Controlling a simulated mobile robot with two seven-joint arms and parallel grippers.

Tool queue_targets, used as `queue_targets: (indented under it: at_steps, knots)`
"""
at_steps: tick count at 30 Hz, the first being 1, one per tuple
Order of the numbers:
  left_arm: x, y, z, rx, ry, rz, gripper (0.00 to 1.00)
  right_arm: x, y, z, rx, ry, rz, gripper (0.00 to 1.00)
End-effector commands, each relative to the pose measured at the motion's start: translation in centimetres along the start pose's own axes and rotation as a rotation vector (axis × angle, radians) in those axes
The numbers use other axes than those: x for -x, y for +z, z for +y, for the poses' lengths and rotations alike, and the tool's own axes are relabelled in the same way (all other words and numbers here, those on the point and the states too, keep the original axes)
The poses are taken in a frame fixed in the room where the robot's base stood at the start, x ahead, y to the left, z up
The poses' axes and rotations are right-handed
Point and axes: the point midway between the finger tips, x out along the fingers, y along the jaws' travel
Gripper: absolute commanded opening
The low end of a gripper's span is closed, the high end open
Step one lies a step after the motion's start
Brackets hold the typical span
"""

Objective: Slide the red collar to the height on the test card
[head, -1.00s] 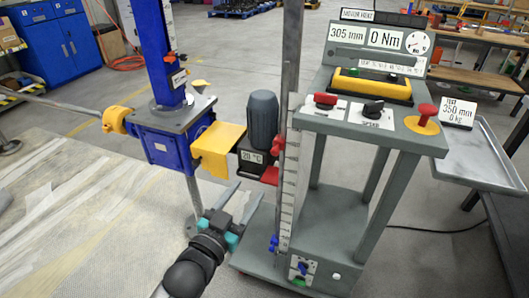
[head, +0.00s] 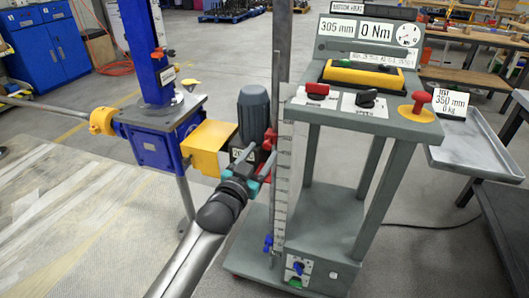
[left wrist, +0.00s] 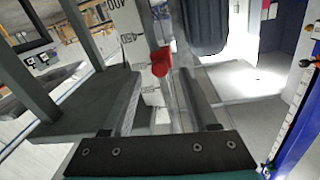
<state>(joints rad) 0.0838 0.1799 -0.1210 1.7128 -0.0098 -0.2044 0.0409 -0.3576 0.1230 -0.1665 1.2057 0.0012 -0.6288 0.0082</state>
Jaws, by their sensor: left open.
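The red collar (head: 268,141) sits on the thin upright rod beside the white scale strip (head: 285,165), right of the dark motor. In the left wrist view a red knob (left wrist: 161,62), seemingly the collar's, shows between and just beyond my finger ends. My left gripper (head: 257,161) is open, in front of and slightly below the collar; I cannot tell whether it touches. It partly hides the lower red part. The test card (head: 450,100) reads 350 mm, 0 kg. The panel display (head: 338,29) reads 305 mm. My right gripper is out of view.
A blue collar (head: 268,243) sits low on the same rod. The dark motor (head: 253,112) and yellow coupling guard (head: 208,146) stand close to the left. The grey stand (head: 345,210) is on the right, with red and black switches above. A metal tray (head: 480,143) lies beyond.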

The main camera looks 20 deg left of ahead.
Motion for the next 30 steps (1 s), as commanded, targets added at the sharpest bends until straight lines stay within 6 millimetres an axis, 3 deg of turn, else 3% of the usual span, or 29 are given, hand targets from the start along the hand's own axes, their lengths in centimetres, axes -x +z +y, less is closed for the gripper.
queue_targets:
  at_steps: [9,21,30]
  knots:
    - [-2.4,0.1,0.0,0.0,0.0,-0.001,0.59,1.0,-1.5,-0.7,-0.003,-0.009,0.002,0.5]
    - [-2.7,0.0,0.0,0.0,0.0,-0.001,0.58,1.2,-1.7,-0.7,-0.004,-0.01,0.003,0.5]
    - [-2.7,0.0,0.0,0.0,0.0,-0.001,0.24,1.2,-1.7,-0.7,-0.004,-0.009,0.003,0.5]
